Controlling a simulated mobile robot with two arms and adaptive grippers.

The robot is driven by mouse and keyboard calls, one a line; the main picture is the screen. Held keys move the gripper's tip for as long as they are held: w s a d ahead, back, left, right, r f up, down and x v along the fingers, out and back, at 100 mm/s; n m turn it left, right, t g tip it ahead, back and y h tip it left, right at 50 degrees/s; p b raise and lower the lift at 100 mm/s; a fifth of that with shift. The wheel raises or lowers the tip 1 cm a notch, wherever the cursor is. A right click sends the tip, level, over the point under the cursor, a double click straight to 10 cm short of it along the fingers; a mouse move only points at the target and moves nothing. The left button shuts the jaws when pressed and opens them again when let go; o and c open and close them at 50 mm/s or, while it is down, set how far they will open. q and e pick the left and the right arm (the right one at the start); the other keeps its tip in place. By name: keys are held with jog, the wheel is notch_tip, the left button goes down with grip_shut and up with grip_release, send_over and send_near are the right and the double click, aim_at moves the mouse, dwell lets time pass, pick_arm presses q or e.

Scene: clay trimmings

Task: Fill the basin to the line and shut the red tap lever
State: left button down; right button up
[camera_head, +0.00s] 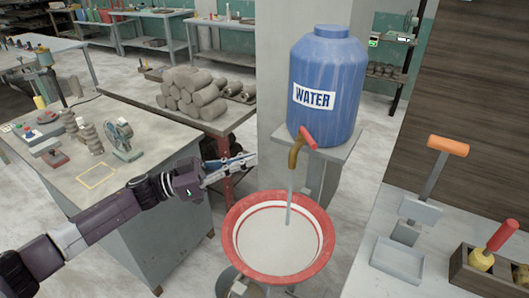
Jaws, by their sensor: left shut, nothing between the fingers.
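The basin (232,214), white inside with a wide red rim, stands below the tap. A thin red line (262,208) runs around its inner wall. A stream of water (290,190) falls from the brass tap (295,153) into it. The water surface is pale, and I cannot tell its exact height against the line. The red tap lever (308,137) sits tilted on top of the tap, in front of the blue water barrel (328,70). My left gripper (252,160) is shut and empty, left of the tap and apart from the lever. My right gripper is out of view.
A grey workbench (140,175) with clay tools stands at left. Stacked clay logs (192,92) lie on a table behind. At right, a bench holds a grey tray (398,258), an orange-handled tool (440,160) and a wooden box (470,270) with red and yellow handles.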

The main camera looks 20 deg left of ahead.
pick_arm(q)
jog(key=p, duration=0.4)
send_near(308, 137)
jog(key=f+x, duration=0.1)
jog(key=x, duration=0.4)
jog(key=shift+w+d+r, duration=0.1)
jog(key=shift+d, duration=0.3)
jog(key=shift+w+d+r, duration=0.1)
jog(key=shift+d, duration=0.35)
